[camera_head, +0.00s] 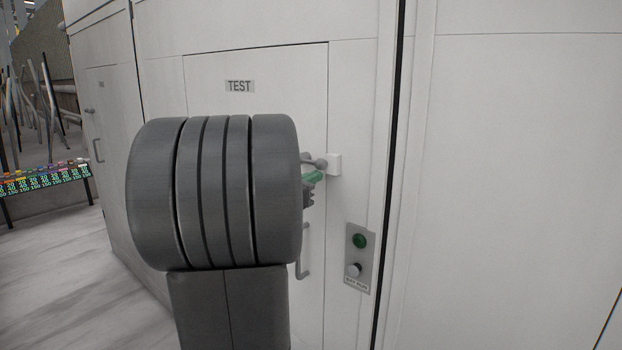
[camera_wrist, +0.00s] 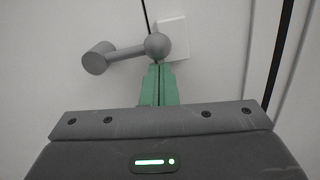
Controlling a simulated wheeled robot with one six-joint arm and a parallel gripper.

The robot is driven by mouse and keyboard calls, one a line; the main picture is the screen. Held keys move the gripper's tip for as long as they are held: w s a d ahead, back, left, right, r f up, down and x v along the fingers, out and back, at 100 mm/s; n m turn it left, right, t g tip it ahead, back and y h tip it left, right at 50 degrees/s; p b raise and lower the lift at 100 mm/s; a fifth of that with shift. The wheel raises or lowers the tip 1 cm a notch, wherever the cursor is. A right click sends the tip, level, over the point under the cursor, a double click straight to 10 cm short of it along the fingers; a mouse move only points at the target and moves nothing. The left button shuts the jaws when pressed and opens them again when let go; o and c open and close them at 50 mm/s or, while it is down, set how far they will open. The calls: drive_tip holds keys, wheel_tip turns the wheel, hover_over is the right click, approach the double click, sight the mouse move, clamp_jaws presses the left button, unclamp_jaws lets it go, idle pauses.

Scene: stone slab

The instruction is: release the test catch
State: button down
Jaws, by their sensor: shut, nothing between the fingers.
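The door marked TEST (camera_head: 255,75) is a pale panel that looks closed in its frame. Its catch (camera_wrist: 125,53) is a grey lever with a round hub and a knob at its left end, on a white square plate (camera_wrist: 174,40). In the head view the plate (camera_head: 334,165) sits at the door's right edge, and my arm hides part of the lever. My gripper (camera_wrist: 158,68) has green fingers, closed together and empty. Their tips are at the hub's lower side; I cannot tell whether they touch it. It also shows in the head view (camera_head: 316,178).
A grey pull handle (camera_head: 303,262) is below the catch, partly hidden by my arm. A small panel with a green button (camera_head: 360,241) and a white knob (camera_head: 354,270) is at lower right. A table with coloured items (camera_head: 45,178) stands far left; floor there is clear.

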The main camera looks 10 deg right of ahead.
sight(320, 159)
drive_tip(key=shift+r, duration=0.2)
wheel_tip(320, 159, up, 4)
drive_tip(key=n+p, duration=0.5)
drive_tip(key=shift+s+d+f, duration=0.15)
drive_tip(key=shift+f, duration=0.1)
drive_tip(key=w+a+r+n+p, duration=0.2)
drive_tip(key=w+r+n+p, duration=0.1)
drive_tip(key=r+n+p, duration=0.2)
drive_tip(key=shift+w+a+y+p, duration=0.2)
drive_tip(key=shift+a+y+p, duration=0.15)
drive_tip(key=shift+p, duration=0.3)
drive_tip(key=shift+r, duration=0.25)
